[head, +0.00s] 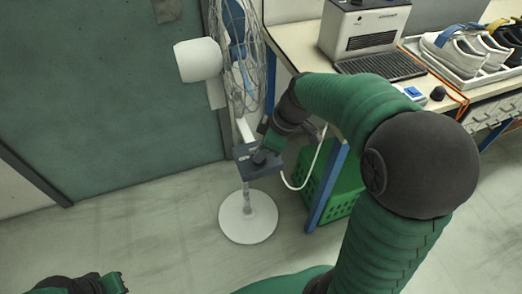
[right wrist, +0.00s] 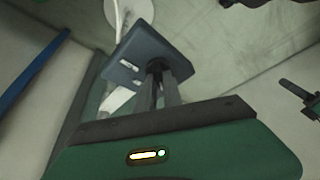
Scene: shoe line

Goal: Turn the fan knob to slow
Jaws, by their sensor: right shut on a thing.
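The standing fan has a wire cage (head: 237,60), a white motor housing (head: 198,60) and a round white base (head: 249,216). Its dark grey control box (head: 243,153) sits on the pole, and the box also shows in the right wrist view (right wrist: 140,52). My right gripper (head: 262,157) is at the box face. In the right wrist view its two fingers (right wrist: 161,72) are shut on the dark fan knob (right wrist: 157,65), which they mostly hide. The knob's setting cannot be read. My left gripper (head: 118,284) is low at the left edge, away from the fan, its fingers unclear.
A workbench (head: 300,45) stands right of the fan, with a grey machine (head: 362,30) and a tray of shoes (head: 465,72). A green crate (head: 345,190) is under it, behind a blue leg (head: 327,185). A white cable hangs near the box. Floor at left is clear.

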